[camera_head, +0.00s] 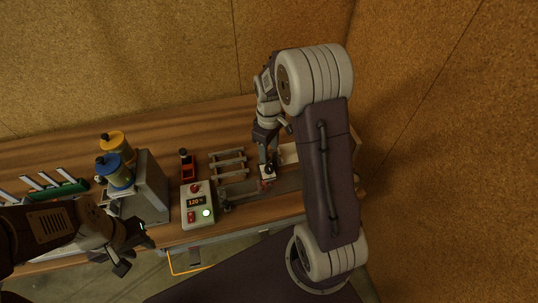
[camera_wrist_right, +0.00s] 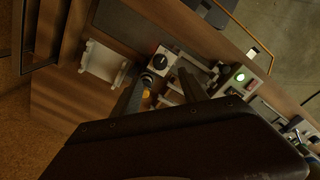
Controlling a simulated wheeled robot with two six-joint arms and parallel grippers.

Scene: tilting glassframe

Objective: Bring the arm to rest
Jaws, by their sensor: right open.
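My right arm reaches over the bench in the head view and bends down, with its gripper (camera_head: 268,168) low over the bench, right of the slatted rack. In the right wrist view that gripper (camera_wrist_right: 164,80) is open, its two dark fingers apart. A small white block with a black knob (camera_wrist_right: 161,62) shows just beyond the fingertips; I cannot tell whether they touch it. My left gripper (camera_head: 122,256) is at the lower left, in front of the bench edge and near the grey box. Its jaw opening is not clear.
A control box (camera_head: 198,209) with a lit display and green light stands near the front edge. Left of it is a grey box (camera_head: 150,190) with yellow and blue canisters (camera_head: 116,172). A slatted rack (camera_head: 229,163), a red device (camera_head: 187,168) and a white cradle (camera_wrist_right: 103,62) are nearby.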

